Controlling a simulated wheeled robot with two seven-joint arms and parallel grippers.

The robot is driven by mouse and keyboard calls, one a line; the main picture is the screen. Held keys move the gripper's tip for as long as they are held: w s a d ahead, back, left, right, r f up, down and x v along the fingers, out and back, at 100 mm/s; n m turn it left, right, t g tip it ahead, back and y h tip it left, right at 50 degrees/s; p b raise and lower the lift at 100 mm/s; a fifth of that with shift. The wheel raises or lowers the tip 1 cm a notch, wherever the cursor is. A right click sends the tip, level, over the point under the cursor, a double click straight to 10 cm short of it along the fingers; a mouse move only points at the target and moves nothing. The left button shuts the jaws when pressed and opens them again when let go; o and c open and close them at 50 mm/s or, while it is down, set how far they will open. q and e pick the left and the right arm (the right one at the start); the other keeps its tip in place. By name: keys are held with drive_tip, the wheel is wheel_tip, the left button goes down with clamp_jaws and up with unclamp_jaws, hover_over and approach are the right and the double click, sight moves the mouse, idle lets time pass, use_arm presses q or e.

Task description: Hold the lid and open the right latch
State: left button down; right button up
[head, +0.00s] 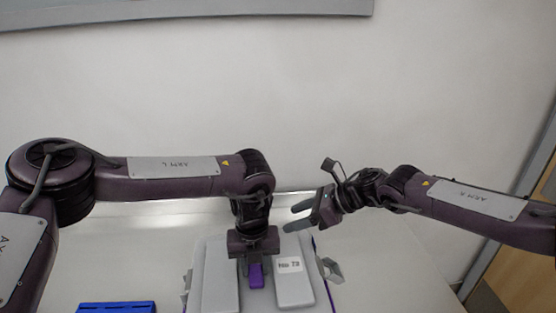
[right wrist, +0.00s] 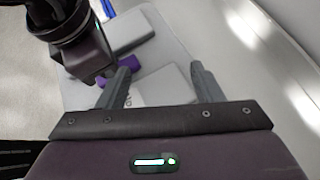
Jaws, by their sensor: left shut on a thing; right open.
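A pale grey case lid (head: 220,288) lies at the lower middle of the head view, with a purple handle (head: 256,277) in its centre. My left gripper (head: 256,264) points down and is shut on the purple handle. The right latch (head: 332,270) is a grey metal piece sticking out at the case's right side. My right gripper (head: 298,217) is open and empty, up and to the left of that latch, above the far edge of the case. In the right wrist view its two fingers (right wrist: 160,80) stand apart above the lid (right wrist: 170,85). The right latch cannot be made out there.
A grey piece (head: 185,284) stands at the case's left side. A blue object (head: 116,308) lies at the left on the pale table (head: 130,260). The lid's right panel bears a number label (head: 289,265). A wall rises behind; the table right of the case is clear.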

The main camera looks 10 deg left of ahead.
drive_tip(key=w+a+r+m+t+y, duration=0.1)
drive_tip(key=w+a+r+m+y, duration=0.1)
drive_tip(key=r, duration=0.4)
drive_tip(key=w+a+r+m+t+y, duration=0.2)
drive_tip(key=a+r+m+y, duration=0.1)
drive_tip(key=r+m+y, duration=0.1)
wheel_tip(320, 180, up, 2)
drive_tip(key=shift+a+r+t+y, duration=0.25)
drive_tip(key=shift+a+t+y, duration=0.05)
drive_tip(key=shift+y, duration=0.3)
drive_tip(key=shift+w, duration=0.1)
